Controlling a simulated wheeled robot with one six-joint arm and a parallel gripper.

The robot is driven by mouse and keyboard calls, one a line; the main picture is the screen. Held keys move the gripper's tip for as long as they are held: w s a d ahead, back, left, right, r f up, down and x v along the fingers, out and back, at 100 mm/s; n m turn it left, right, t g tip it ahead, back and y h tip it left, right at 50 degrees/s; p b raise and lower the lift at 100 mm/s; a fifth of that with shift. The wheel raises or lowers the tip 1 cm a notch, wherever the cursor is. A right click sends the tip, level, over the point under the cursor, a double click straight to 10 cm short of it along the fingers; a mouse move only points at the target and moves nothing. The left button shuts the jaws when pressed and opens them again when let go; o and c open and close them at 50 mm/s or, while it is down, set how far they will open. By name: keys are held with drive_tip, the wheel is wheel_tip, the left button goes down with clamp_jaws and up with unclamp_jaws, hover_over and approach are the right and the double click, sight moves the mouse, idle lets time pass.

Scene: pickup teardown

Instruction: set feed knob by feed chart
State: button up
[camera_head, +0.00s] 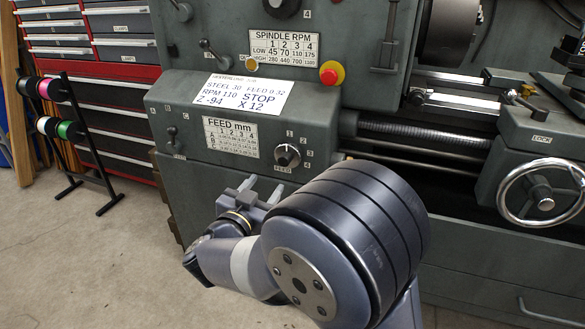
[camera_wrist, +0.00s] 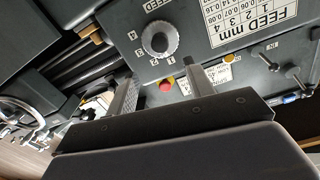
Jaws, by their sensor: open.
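The feed knob (camera_head: 287,155) is a round dark knob with a lighter face on the lathe's front, with numbers around its right side and FEED below. The feed chart (camera_head: 231,136) is a white plate left of it, its small figures hard to read. In the wrist view, the knob (camera_wrist: 159,39) lies beyond the fingertips and the chart (camera_wrist: 245,20) is upper right. I cannot tell surely which number the knob points to. My gripper (camera_head: 262,188) is open and empty, below and left of the knob, apart from it; its fingers also show in the wrist view (camera_wrist: 160,85).
A job card (camera_head: 240,95) reads STEEL 30, FEED 0.32, RPM 110. A red stop button (camera_head: 329,75) sits above right of the knob. Small levers (camera_head: 173,138) stand left of the chart. The carriage handwheel (camera_head: 541,192) is at the right; a spool rack (camera_head: 75,135) stands left.

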sight(283, 162)
drive_tip(key=b+x, duration=0.2)
drive_tip(key=x, duration=0.7)
drive_tip(key=shift+f, duration=0.1)
drive_tip(key=shift+w+d, duration=0.25)
drive_tip(key=shift+w, duration=0.3)
drive_tip(key=shift+c, duration=0.3)
drive_tip(key=c, duration=0.9)
